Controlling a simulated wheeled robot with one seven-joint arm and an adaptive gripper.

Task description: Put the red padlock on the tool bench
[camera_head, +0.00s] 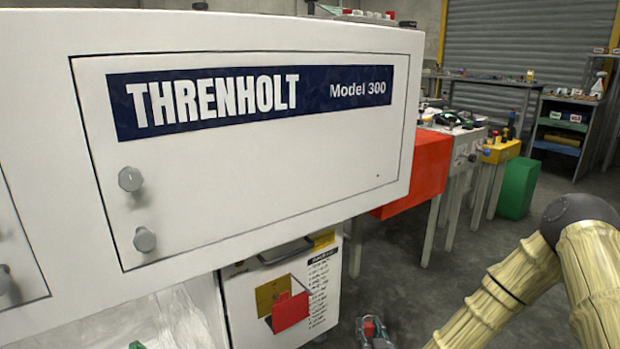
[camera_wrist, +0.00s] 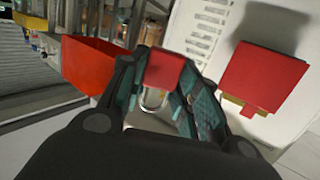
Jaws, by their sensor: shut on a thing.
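The red padlock (camera_wrist: 164,70) is between the two finger pads of my gripper (camera_wrist: 165,75) in the wrist view, with its metal shackle pointing back toward the palm. My gripper (camera_head: 373,331) is shut on it. In the head view the padlock (camera_head: 369,328) is a small red patch between the fingers, low in the picture, right of the white machine. A long grey bench (camera_head: 485,80) with small items stands at the back by the shutter. I cannot tell for sure that it is the tool bench.
The large white THRENHOLT machine (camera_head: 250,215) fills the left and middle of the head view. A red flap (camera_head: 290,312) sits on its lower front. Beyond are a red box (camera_head: 415,175), a yellow-topped stand (camera_head: 501,151) and a green bin (camera_head: 518,188). Grey floor lies open at right.

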